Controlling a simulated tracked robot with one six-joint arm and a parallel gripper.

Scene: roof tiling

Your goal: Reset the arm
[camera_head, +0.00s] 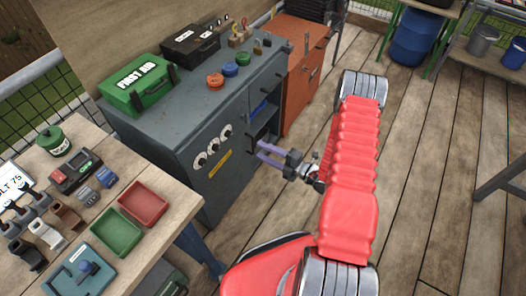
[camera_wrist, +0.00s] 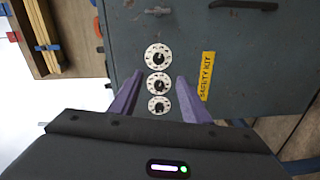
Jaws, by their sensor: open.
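My gripper (camera_head: 270,153) is at the end of my red-sleeved arm in the head view, in front of the grey cabinet (camera_head: 184,181). Its two purple fingers also show in the wrist view (camera_wrist: 158,97), spread apart with nothing between them. Beyond the fingers, the cabinet front shows several round white dials (camera_wrist: 158,55) and a yellow "SAFETY KIT" label (camera_wrist: 207,75). The fingers appear apart from the cabinet face, though the exact gap is hard to judge.
A workbench (camera_head: 183,205) at left holds a red tray (camera_head: 143,203), a green tray (camera_head: 115,232) and tools. A green first aid box (camera_head: 140,86) sits on the cabinet. An orange cabinet (camera_head: 303,75) stands beside it. The wooden floor (camera_head: 425,150) right of my arm is largely clear.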

